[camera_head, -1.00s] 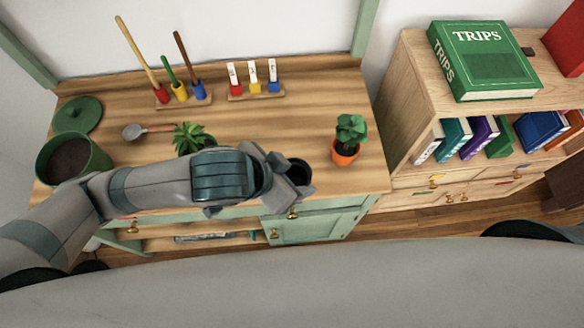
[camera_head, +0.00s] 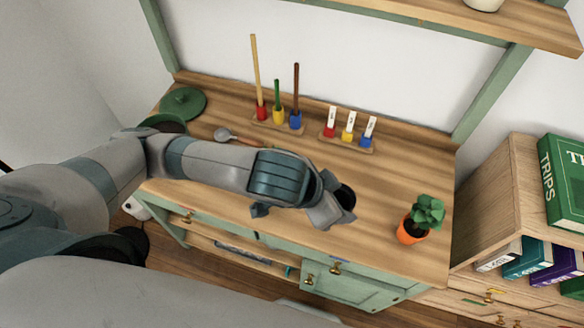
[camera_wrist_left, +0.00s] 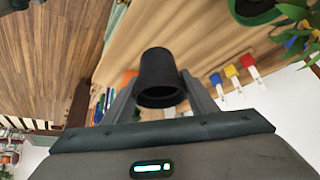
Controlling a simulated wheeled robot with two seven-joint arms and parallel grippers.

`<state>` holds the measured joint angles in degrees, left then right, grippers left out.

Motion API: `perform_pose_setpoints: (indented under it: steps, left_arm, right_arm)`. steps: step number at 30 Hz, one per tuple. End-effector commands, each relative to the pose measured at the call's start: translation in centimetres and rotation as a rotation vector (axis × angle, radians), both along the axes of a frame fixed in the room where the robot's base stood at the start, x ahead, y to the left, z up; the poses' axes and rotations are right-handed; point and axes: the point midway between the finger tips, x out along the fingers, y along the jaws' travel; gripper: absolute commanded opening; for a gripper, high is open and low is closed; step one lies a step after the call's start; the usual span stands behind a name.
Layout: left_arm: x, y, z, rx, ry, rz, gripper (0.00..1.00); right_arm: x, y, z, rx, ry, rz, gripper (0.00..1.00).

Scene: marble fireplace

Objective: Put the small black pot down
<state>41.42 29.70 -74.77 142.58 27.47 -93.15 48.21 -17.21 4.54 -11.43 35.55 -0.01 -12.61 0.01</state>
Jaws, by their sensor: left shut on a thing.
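My left gripper (camera_head: 336,203) is shut on the small black pot (camera_head: 347,196) and holds it over the wooden worktop (camera_head: 300,235) of the green cabinet. In the left wrist view the black pot (camera_wrist_left: 160,72) sits between the two fingers (camera_wrist_left: 160,96), with its open rim facing the camera. Its base is not clearly seen, so I cannot tell whether it touches the worktop. My right gripper is not in view.
An orange pot with a plant (camera_head: 411,231) stands to the right. A label stand (camera_head: 347,142) and a peg stand (camera_head: 277,124) are at the back. A green lid (camera_head: 183,103), green pot (camera_head: 165,123) and trowel (camera_head: 224,134) are left. Worktop between black and orange pots is clear.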

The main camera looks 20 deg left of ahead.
Motion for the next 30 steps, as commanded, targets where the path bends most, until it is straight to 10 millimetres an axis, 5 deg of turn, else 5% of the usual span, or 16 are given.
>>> perform_pose_setpoints:
  steps: [6, 15, 21, 30]
  left_arm:
    - [7.8, 7.8, 3.7, 0.003, -0.012, 0.306, 0.3]
    - [14.0, 16.0, 9.9, -0.002, -0.008, 0.668, 0.3]
    - [15.2, 18.3, 11.8, -0.002, -0.002, 0.769, 0.3]
    - [15.3, 18.5, 12.0, -0.001, 0.0, 0.781, 0.3]
  right_arm:
    - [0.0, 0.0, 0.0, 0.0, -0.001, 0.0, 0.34]
    - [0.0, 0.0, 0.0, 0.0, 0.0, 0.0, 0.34]
    - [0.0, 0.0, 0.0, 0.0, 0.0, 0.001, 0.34]
    - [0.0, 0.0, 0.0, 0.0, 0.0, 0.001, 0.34]
